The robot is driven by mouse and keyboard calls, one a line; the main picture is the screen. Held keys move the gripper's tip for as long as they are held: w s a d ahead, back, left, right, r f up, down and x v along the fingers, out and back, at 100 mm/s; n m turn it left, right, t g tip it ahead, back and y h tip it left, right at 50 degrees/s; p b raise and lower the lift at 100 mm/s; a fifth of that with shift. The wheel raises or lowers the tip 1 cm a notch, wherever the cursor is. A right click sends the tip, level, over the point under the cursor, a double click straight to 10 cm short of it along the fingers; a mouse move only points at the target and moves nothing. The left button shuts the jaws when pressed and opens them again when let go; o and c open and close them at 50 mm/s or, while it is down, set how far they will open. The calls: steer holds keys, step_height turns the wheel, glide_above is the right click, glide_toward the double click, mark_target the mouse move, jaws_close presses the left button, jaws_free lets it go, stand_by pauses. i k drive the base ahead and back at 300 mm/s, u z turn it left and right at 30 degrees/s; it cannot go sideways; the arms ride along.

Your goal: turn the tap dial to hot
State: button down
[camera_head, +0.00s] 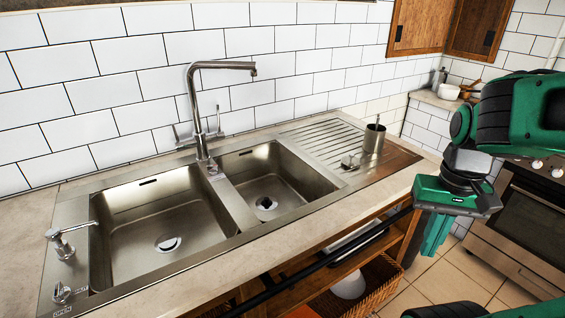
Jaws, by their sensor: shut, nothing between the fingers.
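A chrome tap (207,110) with a tall angled spout stands behind the double sink (225,185). It has a small side handle (182,135) at its left and another (218,122) at its right; hot or cold marks cannot be read. A small metal knob (61,293) sits at the sink's front left corner beside lettering that looks like "OPEN". Another small knob (349,162) sits near the drainboard. My gripper (430,248) hangs at the right, pointing down in front of the counter edge, shut and empty, well apart from the tap and knobs.
A metal cup (374,138) with utensils stands on the drainboard (325,138). A soap pump (61,242) stands at the left. An oven (530,225) is at the right. A dark rail (325,260) runs along the counter front, above open shelving with a wicker basket (375,285).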

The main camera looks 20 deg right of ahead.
mark_target(213, 168)
steer(key=k, duration=1.25)
steer(key=u, duration=0.35)
steer(key=i, duration=0.55)
steer(key=u, duration=0.4)
steer(key=i, duration=1.1)
steer(key=z, duration=0.2)
